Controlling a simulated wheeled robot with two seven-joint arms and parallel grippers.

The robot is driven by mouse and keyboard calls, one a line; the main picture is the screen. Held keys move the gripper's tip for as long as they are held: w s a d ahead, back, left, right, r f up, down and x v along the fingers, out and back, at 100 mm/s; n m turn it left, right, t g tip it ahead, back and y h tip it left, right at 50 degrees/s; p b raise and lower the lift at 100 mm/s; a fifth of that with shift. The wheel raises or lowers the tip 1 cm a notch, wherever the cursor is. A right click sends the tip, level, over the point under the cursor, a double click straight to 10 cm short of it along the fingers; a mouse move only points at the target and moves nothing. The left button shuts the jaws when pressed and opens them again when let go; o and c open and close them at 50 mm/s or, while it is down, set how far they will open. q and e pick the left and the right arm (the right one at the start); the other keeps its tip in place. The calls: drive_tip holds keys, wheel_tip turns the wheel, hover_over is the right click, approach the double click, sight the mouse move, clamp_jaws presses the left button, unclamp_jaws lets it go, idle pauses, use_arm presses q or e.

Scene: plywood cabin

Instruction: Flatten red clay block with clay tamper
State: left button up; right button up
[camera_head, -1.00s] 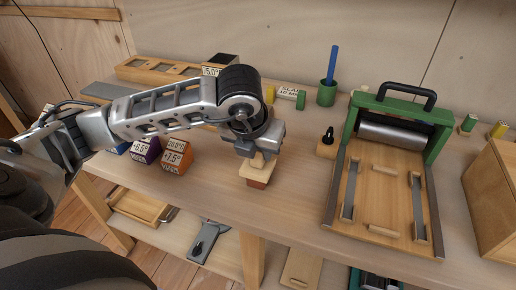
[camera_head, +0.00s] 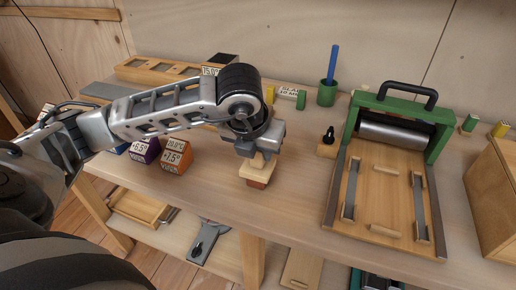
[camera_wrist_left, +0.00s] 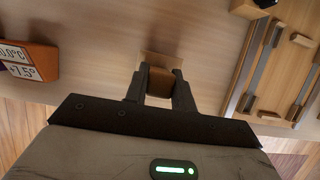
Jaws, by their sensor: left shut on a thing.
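My left gripper (camera_head: 259,154) is shut on the handle of the clay tamper (camera_head: 257,170), a light wooden tool with a flat plate. It holds the tamper upright, plate down, near the table's front edge. The red clay block (camera_head: 257,184) shows as a reddish-brown strip directly under the plate; most of it is hidden. Whether the plate presses on it or just hovers over it, I cannot tell. In the left wrist view, the fingers (camera_wrist_left: 160,84) close around the tamper's handle, and its pale plate (camera_wrist_left: 163,59) shows beyond them. My right gripper is not in view.
A green-framed roller press (camera_head: 385,200) stands to the right on the wooden table (camera_head: 290,200). A small wooden block with a black knob (camera_head: 327,147) sits between. Purple and orange labelled blocks (camera_head: 177,156) stand left. A green cup (camera_head: 327,95) is behind.

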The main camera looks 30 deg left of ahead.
use_arm(q)
drive_tip(key=shift+f+b, duration=0.4)
drive_tip(key=shift+b, duration=0.45)
idle(1.1)
drive_tip(key=shift+s, duration=0.1)
idle(0.6)
drive_tip(key=shift+f+b, duration=0.75)
drive_tip(key=shift+b, duration=1.25)
idle(3.2)
